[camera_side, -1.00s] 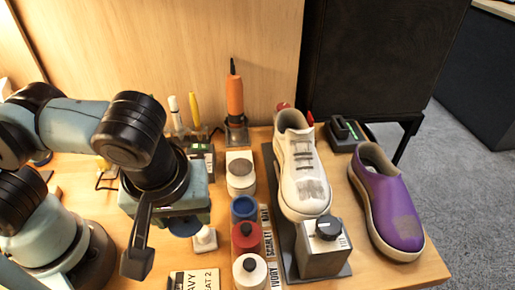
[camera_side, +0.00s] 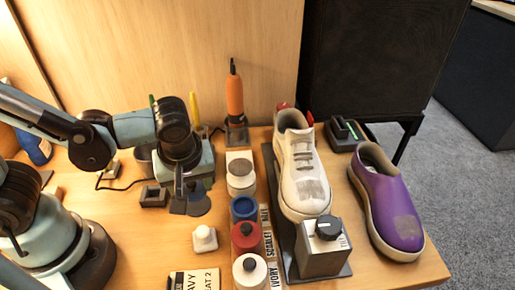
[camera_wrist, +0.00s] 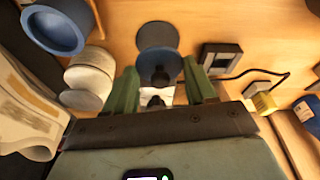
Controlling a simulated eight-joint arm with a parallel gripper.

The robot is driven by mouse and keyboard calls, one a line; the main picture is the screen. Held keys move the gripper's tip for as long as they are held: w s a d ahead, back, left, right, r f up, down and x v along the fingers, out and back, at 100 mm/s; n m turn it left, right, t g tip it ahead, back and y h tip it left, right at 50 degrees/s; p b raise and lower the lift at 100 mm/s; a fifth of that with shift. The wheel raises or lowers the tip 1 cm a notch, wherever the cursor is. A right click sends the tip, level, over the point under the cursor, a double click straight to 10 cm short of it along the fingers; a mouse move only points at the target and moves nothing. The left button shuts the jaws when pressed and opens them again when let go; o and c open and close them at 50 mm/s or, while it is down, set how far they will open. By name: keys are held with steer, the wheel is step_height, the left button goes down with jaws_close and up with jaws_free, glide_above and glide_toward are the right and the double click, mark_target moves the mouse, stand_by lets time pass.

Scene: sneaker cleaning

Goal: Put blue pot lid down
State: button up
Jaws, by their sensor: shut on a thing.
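The blue pot lid (camera_wrist: 160,63) is a round disc with a black knob. In the wrist view it lies between the green fingers of my gripper (camera_wrist: 158,88), which is shut on it. A dark round disc (camera_wrist: 157,36) shows just beyond the lid. In the side view my gripper (camera_side: 180,203) is low over the table, left of the pots, and mostly hides the lid. I cannot tell whether the lid touches the surface below. The open blue pot (camera_side: 244,208) stands to the right; it also shows in the wrist view (camera_wrist: 57,24).
Red (camera_side: 246,238) and white (camera_side: 250,271) lidded pots stand in front of the blue pot. A white block with a knob (camera_side: 204,239) is nearby. A black square holder (camera_side: 154,196) sits left of my gripper. The white sneaker (camera_side: 302,178) and purple shoe (camera_side: 388,205) are right.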

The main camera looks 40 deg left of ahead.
mark_target(194, 193)
steer(key=shift+w+f, duration=0.1)
steer(key=shift+f, duration=2)
steer(key=o, duration=1)
steer(key=shift+f, duration=0.1)
steer(key=shift+v, duration=6.1)
steer(key=shift+a, duration=0.1)
steer(key=shift+w, duration=0.1)
